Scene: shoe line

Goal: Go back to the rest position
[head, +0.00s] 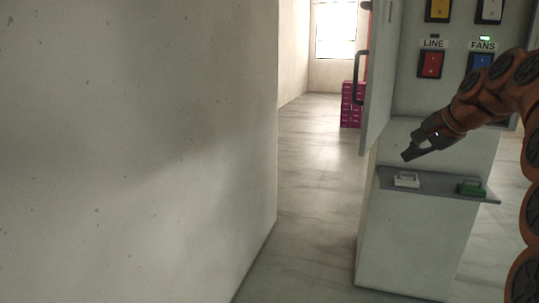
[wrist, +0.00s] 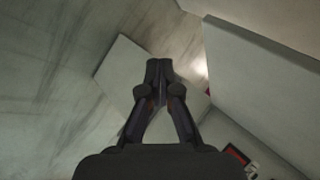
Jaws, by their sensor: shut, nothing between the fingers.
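My gripper (head: 408,155) shows in the head view at the end of my orange arm, which reaches in from the right edge. It hangs in the air above the grey shelf (head: 440,187) of the cabinet, near the open door. In the wrist view my gripper (wrist: 158,66) has its two dark fingertips together, with nothing between them. It looks apart from the shelf and the things on it.
The cabinet panel bears a red LINE switch (head: 431,64) and a blue FANS switch (head: 481,62) under a green light. The cabinet door (head: 380,85) stands open. A white-handled piece (head: 406,180) and a green one (head: 471,188) lie on the shelf. A wall (head: 130,150) fills the left.

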